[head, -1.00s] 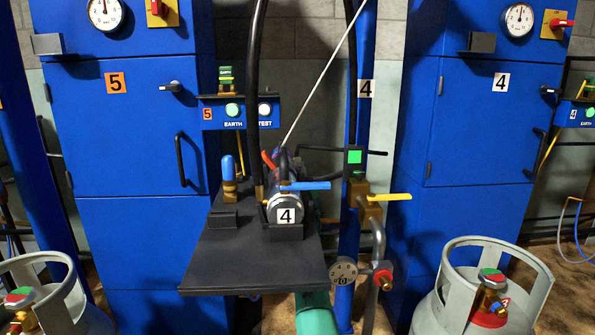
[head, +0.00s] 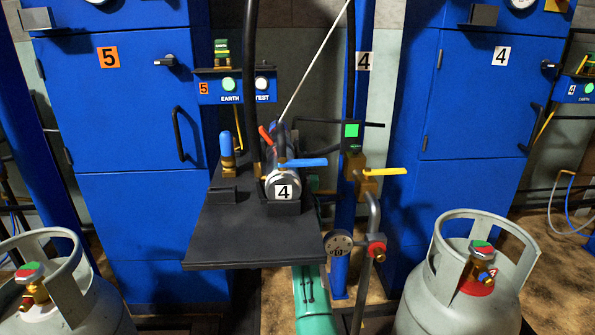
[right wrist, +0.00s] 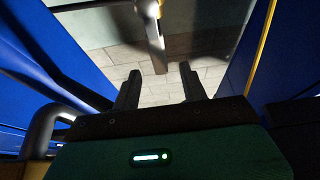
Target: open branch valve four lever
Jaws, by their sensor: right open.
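In the head view, a yellow lever (head: 385,171) sticks out to the right from a brass valve body (head: 366,186), roughly level. The valve sits beside the blue pipe that carries a "4" label (head: 364,61). A grey bent pipe (head: 374,214) runs down from the valve. My right gripper (right wrist: 161,73) shows in the right wrist view, open, its two dark fingers apart. Beyond the fingertips, a greyish rod-like part (right wrist: 156,48) hangs from the top edge; I cannot tell what it is. Neither gripper shows in the head view.
A blue lever (head: 302,162) belongs to the central pump unit (head: 284,185) on a dark shelf (head: 250,243). A gauge (head: 339,244) and red knob (head: 377,250) lie below the valve. Blue cabinets (head: 480,150) flank it; a gas cylinder (head: 455,290) stands lower right.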

